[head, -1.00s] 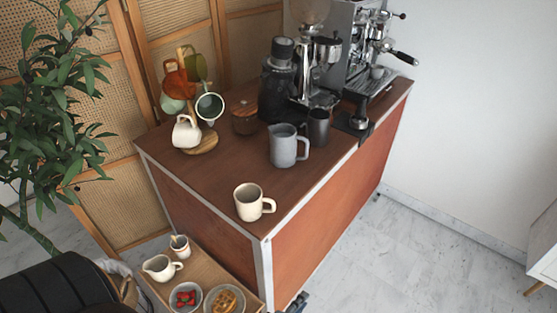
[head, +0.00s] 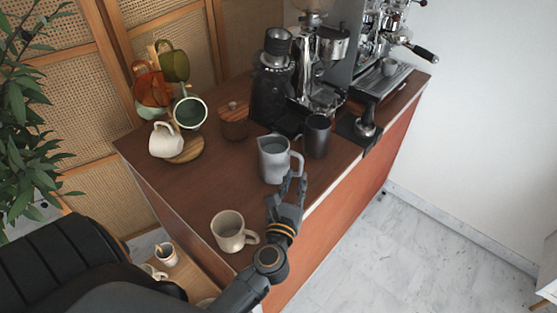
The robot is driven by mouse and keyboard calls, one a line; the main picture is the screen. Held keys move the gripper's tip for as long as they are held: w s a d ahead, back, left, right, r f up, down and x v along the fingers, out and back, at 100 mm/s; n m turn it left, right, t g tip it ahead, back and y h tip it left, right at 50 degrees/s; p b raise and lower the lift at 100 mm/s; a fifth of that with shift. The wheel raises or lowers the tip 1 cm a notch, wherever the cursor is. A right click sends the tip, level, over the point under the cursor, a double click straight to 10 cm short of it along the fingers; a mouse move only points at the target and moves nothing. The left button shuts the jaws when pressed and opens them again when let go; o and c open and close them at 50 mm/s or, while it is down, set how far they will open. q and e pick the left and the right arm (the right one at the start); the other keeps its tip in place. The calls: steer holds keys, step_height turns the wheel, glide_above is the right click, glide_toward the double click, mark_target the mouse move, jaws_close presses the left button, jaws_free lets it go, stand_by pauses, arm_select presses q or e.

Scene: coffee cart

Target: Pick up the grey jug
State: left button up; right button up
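The grey jug (head: 272,160) stands upright on the brown cart top, its handle on the right side. My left gripper (head: 294,181) is just in front of the jug, at the lower end of its handle. Its two fingers are apart, with nothing seen held between them. Whether a finger touches the handle I cannot tell. My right gripper is not in view.
A cream mug (head: 228,232) stands near the cart's front corner, left of my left arm. A dark cup (head: 317,136) stands close behind the jug's right side. A grinder (head: 272,85), a wooden-lidded jar (head: 234,122) and a mug tree with several mugs (head: 185,150) stand farther back.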

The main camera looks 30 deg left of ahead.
mark_target(301, 166)
arm_select(q)
steer(key=shift+w+a, duration=0.25)
steer(key=shift+w, duration=0.4)
steer(key=shift+w+r+p, duration=0.15)
steer(key=shift+w+p, duration=0.15)
steer(key=shift+w, duration=0.05)
steer(key=p+x, duration=0.1)
steer(key=x, duration=0.2)
steer(key=shift+w, duration=0.4)
steer(key=shift+w+a, duration=0.2)
steer(key=shift+w, duration=0.15)
steer(key=shift+s, duration=0.1)
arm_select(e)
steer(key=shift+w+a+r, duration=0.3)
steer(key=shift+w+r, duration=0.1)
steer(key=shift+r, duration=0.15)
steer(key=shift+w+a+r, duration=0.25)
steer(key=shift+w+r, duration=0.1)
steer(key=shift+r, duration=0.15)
arm_select(q)
steer(key=c, duration=0.4)
jaws_close()
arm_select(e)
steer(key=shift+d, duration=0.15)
